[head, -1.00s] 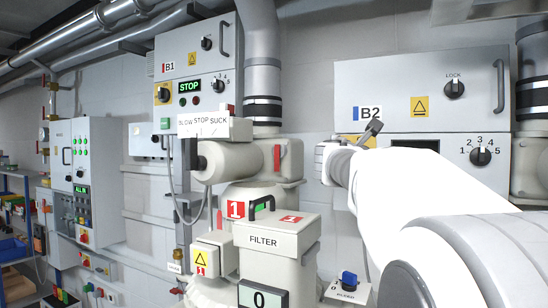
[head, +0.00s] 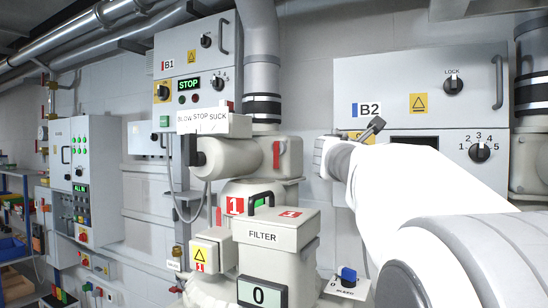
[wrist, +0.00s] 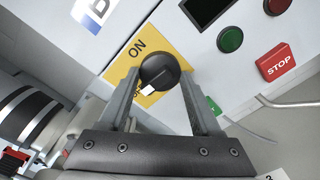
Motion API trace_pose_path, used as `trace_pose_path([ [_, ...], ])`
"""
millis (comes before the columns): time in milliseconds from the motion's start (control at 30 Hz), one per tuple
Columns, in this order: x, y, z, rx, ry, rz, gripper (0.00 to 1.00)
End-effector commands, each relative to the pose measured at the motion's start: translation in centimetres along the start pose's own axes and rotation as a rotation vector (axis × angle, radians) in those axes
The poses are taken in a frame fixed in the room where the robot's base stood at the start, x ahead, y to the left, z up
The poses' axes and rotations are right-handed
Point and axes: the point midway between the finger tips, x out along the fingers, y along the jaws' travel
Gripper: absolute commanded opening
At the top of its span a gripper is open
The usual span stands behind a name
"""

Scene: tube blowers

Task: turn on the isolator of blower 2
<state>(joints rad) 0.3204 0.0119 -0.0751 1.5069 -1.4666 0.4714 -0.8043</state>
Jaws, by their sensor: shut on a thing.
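The isolator of blower 2 is a black round knob (wrist: 158,66) on a yellow plate (wrist: 137,48) in the wrist view. The plate is marked ON above the knob; other lettering beside it is partly hidden by a finger. The knob's white mark points down and left in that view, away from ON. My gripper (wrist: 161,76) is shut on the knob, one finger on each side. In the head view my arm hides the knob; a strip of the yellow plate (head: 355,134) shows below the B2 label (head: 366,110).
The B2 panel has a red STOP button (wrist: 276,63), a green button (wrist: 230,39), a lock knob (head: 453,83) and a numbered selector (head: 479,152). Blower 1's B1 panel (head: 170,67) and filter housing (head: 263,235) stand to the left. A blue bleed knob (head: 348,275) is below my arm.

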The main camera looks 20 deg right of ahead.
Motion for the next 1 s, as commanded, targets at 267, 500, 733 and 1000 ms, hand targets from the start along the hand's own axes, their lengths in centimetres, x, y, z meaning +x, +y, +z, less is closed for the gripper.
trace_pose_path([
  [267, 0.00, -0.32, -0.31, 0.222, -0.001, 0.002, 0.10],
  [500, 0.01, -0.29, -0.24, 0.451, -0.001, 0.002, 0.10],
  [733, 0.00, -0.22, -0.28, 0.670, 0.000, 0.002, 0.10],
  [1000, 0.00, -0.20, -0.19, 0.926, -0.001, 0.002, 0.10],
])
